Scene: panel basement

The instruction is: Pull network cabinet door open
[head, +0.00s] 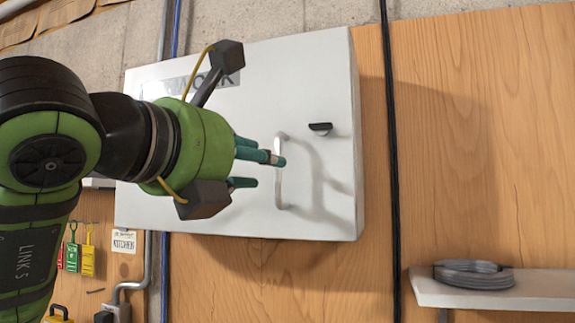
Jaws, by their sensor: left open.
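The network cabinet (225,215) is a white box mounted on the wooden wall panel, and its door looks shut. A pale vertical bar handle (279,172) stands out near the right side of the door. A small black latch (320,128) sits to the upper right of the handle. My left gripper (262,165), with teal fingers, comes in from the left. Its fingertips are at the handle, and one overlaps the bar in the picture; I cannot tell whether they touch it. The fingers are open. The gripper and arm hide part of the door and its lettering. My right gripper is not in view.
A white shelf (500,291) with a coil of grey cable (473,273) juts out at the lower right. A black cable (392,150) runs down the wall right of the cabinet. Coloured tags (80,252) hang at the lower left.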

